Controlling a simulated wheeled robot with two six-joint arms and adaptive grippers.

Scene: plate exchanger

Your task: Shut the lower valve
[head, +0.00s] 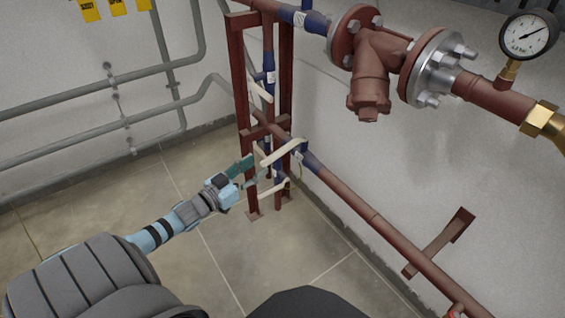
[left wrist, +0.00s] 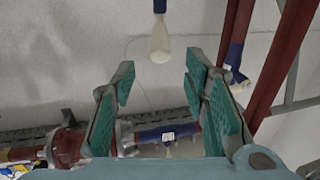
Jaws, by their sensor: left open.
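My left gripper (head: 250,172) is open and empty beside the red pipe stand, close to the lower valve levers. A cream lever (head: 284,151) runs out from a blue valve body (head: 311,161) on the lower red pipe. Another cream lever (head: 272,188) shows lower down, partly hidden by the stand. In the left wrist view, a cream lever grip (left wrist: 160,45) lies beyond the open fingers (left wrist: 160,68), roughly in line with the gap. I see no contact. I cannot tell for sure which lever it is. My right gripper is not in view.
The red stand (head: 240,75) rises beside the gripper, with more blue fittings and an upper cream lever (head: 260,90). A flanged strainer (head: 372,75) and gauge (head: 528,35) are at the upper right. Grey pipes (head: 80,77) run along the left wall. The floor in front is clear.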

